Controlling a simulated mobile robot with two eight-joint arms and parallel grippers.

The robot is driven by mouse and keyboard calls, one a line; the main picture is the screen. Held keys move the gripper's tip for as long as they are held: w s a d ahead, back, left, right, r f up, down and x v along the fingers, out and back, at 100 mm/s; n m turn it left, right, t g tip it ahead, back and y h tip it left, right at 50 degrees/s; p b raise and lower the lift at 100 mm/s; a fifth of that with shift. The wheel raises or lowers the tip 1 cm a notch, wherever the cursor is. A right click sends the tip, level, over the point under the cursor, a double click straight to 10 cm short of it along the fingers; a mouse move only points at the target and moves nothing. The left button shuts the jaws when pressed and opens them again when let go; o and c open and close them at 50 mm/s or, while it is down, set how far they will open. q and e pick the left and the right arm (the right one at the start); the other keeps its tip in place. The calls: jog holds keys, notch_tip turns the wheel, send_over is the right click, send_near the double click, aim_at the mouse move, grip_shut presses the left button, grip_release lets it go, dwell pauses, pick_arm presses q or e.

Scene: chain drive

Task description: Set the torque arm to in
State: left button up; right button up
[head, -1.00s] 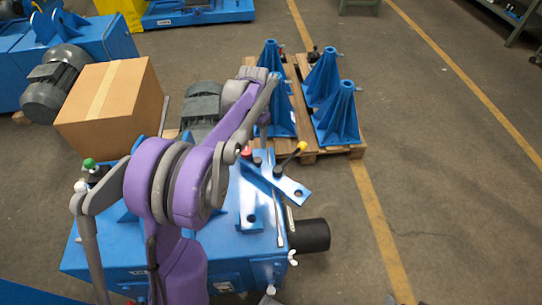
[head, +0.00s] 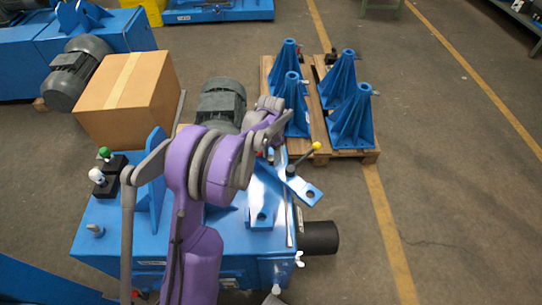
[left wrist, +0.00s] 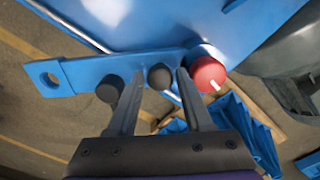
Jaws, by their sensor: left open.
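A flat blue bar with a hole in its end, which looks like the torque arm (head: 306,188), sits on top of the blue machine (head: 135,235).
A cardboard box (head: 128,98) and a grey motor (head: 221,103) stand behind the machine. Blue cone-shaped stands (head: 352,118) are on a wooden pallet (head: 318,140) beyond. A black cylinder (head: 320,238) juts from the machine's right side. The floor at right is clear.

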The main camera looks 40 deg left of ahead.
pick_arm(q)
grip_shut()
dwell(1.3)
